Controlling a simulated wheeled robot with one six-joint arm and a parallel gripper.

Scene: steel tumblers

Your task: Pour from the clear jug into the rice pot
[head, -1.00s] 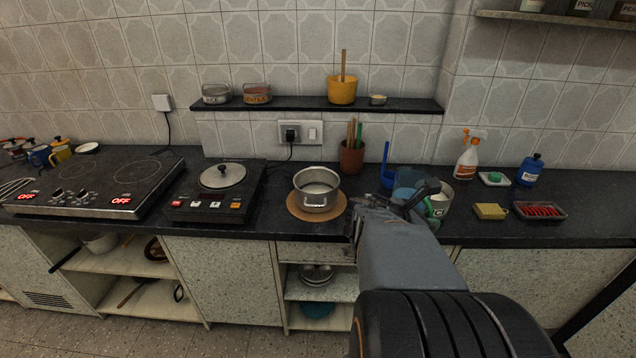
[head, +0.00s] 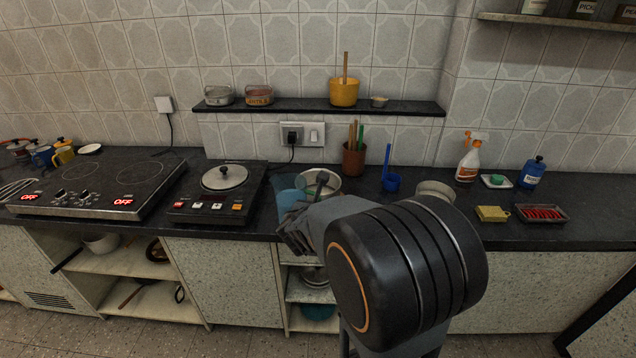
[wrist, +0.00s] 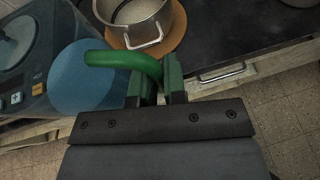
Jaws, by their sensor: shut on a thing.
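The clear jug (head: 289,190) is see-through blue with a green handle (wrist: 125,62). It is held up at the left side of the rice pot, partly overlapping it in the head view. My gripper (wrist: 158,84) is shut on the handle; the jug's body (wrist: 78,85) shows left of the fingers. The rice pot (head: 331,184) is a steel pot with whitish contents, on a round brown mat (wrist: 178,42). My arm hides its lower part in the head view. I cannot tell how far the jug tilts, and I see no stream.
A utensil cup (head: 353,160) is behind the pot. A blue ladle cup (head: 391,182) and a pale container (head: 436,190) are to the right. A shelf (head: 300,106) runs along the wall.

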